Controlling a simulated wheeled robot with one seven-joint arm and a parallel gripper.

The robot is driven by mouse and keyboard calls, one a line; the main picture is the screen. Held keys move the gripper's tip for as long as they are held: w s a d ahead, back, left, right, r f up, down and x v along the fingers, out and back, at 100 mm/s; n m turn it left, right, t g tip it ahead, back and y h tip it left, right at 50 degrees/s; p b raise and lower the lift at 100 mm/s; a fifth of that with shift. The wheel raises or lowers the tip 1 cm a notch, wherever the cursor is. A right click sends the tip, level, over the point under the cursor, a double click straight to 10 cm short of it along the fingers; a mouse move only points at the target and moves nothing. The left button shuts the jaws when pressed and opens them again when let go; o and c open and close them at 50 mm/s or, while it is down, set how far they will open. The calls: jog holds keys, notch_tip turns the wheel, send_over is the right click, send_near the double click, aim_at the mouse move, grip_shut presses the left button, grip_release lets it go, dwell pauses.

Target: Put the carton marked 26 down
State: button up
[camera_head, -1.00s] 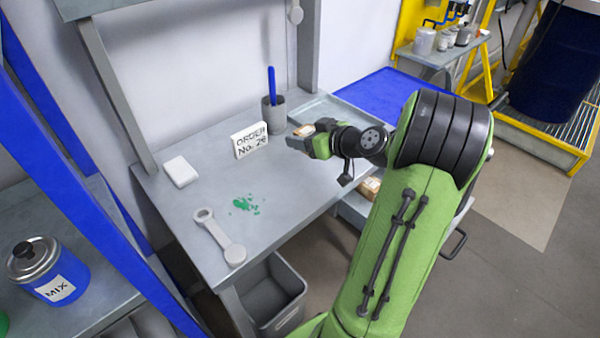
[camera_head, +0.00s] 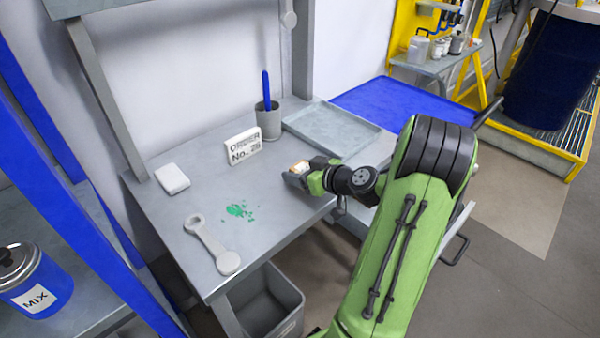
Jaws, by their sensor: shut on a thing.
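My gripper (camera_head: 296,178) is over the right part of the grey workbench (camera_head: 275,205), low near its top. It is shut on a small tan and white carton (camera_head: 300,167), of which only a small part shows between the jaws. No number can be read on the carton. I cannot tell whether the carton touches the bench top. A white sign (camera_head: 244,147) reading "ORDER No. 26" stands on the bench, to the left of and behind my gripper.
A grey tray (camera_head: 330,126) lies behind my gripper. A grey bin (camera_head: 268,305) stands below. Bench between stain and gripper is clear.

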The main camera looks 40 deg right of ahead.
jog(key=shift+f, duration=0.25)
jog(key=o, duration=1.1)
jog(key=shift+r, duration=0.1)
jog(key=shift+c, duration=0.2)
jog(key=shift+r+p, duration=0.15)
jog(key=shift+p, duration=0.6)
